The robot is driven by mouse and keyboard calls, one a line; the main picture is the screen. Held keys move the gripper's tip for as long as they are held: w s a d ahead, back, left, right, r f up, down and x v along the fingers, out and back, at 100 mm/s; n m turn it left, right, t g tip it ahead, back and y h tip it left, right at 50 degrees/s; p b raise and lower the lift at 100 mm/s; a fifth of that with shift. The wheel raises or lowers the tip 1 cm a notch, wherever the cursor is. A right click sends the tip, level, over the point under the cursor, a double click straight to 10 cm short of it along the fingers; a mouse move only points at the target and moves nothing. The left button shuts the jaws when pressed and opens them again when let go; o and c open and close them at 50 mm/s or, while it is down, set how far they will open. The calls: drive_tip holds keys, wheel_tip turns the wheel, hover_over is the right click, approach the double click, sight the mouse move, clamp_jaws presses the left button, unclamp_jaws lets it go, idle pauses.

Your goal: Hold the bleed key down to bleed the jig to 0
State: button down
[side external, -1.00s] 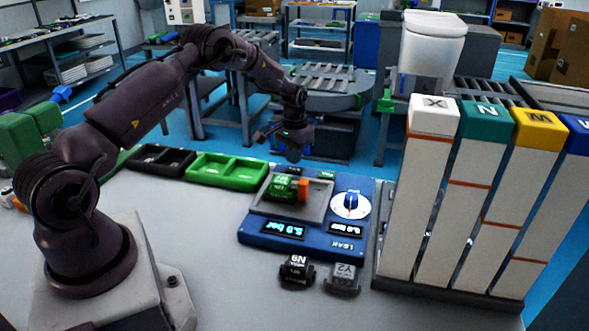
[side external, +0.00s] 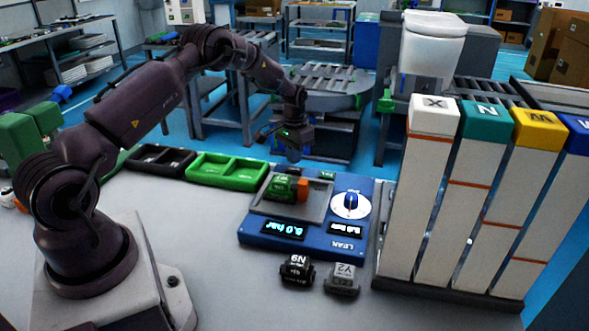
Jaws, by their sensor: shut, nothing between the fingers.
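The blue jig (side external: 300,246) stands on the grey bench with a recessed tray, a white round dial (side external: 350,204) and two lit displays. The left display (side external: 284,229) seems to read 6.0 bar, though its digits are small; the right display (side external: 345,228) is too small to read surely. Two small keys, a left key (side external: 281,170) and a right key (side external: 327,175), sit at the jig's back edge; their labels are not legible. My gripper (side external: 294,158) is shut and empty, pointing down over the back edge near the left key. I cannot tell whether it touches that key.
A green part with an orange end (side external: 286,187) sits in the jig's tray. Two dark blocks, N9 (side external: 296,270) and Y2 (side external: 342,279), lie in front. Green (side external: 226,170) and black (side external: 160,160) bins stand left. Tall white columns (side external: 421,190) rise close on the right.

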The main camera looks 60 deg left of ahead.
sight(294, 169)
drive_tip(key=shift+f, duration=0.15)
idle(0.4)
drive_tip(key=shift+f, duration=1.2)
idle(1.0)
drive_tip(key=shift+r, duration=3.2)
